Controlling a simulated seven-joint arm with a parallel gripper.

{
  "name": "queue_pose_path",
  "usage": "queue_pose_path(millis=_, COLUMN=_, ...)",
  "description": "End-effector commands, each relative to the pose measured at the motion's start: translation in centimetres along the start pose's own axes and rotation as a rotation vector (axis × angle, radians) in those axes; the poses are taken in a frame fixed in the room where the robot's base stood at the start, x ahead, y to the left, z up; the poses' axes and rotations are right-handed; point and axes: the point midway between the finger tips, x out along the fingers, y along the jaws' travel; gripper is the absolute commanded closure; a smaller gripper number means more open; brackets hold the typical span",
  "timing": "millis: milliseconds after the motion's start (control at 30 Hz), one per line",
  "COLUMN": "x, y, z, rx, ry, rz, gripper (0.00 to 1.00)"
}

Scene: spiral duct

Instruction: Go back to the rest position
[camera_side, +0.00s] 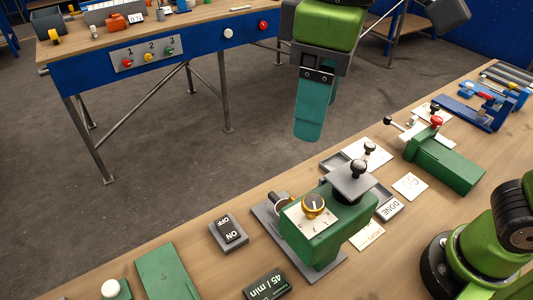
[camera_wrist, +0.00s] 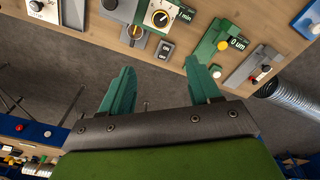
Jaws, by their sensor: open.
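My gripper (camera_side: 310,125) hangs in the air over the grey floor, between the two benches, with its teal fingers pointing down in the side view. In the wrist view my gripper (camera_wrist: 160,95) shows two teal fingers spread apart with nothing between them. Seen from the side, one finger mostly covers the other. It touches nothing that I can see.
The wooden bench (camera_side: 200,246) carries a green device with a yellow dial (camera_side: 313,206), an ON/OFF switch (camera_side: 229,232), a green block (camera_side: 445,163) and a blue vise-like device (camera_side: 480,108). A blue-fronted bench (camera_side: 205,42) stands behind. Open floor (camera_side: 200,160) lies between.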

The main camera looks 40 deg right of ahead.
Motion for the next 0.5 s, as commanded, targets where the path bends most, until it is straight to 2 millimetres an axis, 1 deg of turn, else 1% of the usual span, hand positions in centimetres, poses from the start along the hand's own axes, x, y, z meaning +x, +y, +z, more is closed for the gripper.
queue_pose_path(millis=33, x=1.2, y=0.8, z=0.1, rx=0.013, ry=0.020, rz=0.003, gripper=0.38)
queue_pose_path(millis=67, x=1.9, y=1.5, z=0.2, rx=0.032, ry=0.043, rz=0.002, gripper=0.38)
queue_pose_path(millis=167, x=4.3, y=5.0, z=1.1, rx=0.146, ry=0.137, rz=-0.014, gripper=0.38)
queue_pose_path(millis=200, x=5.2, y=6.5, z=1.7, rx=0.204, ry=0.179, rz=-0.025, gripper=0.38)
queue_pose_path(millis=267, x=6.5, y=8.9, z=2.8, rx=0.303, ry=0.245, rz=-0.043, gripper=0.38)
queue_pose_path(millis=300, x=7.3, y=10.4, z=3.7, rx=0.375, ry=0.291, rz=-0.055, gripper=0.38)
queue_pose_path(millis=367, x=8.5, y=12.6, z=5.2, rx=0.487, ry=0.361, rz=-0.071, gripper=0.38)
queue_pose_path(millis=400, x=9.2, y=13.9, z=6.3, rx=0.562, ry=0.406, rz=-0.081, gripper=0.38)
queue_pose_path(millis=500, x=10.8, y=16.5, z=9.1, rx=0.731, ry=0.506, rz=-0.098, gripper=0.38)
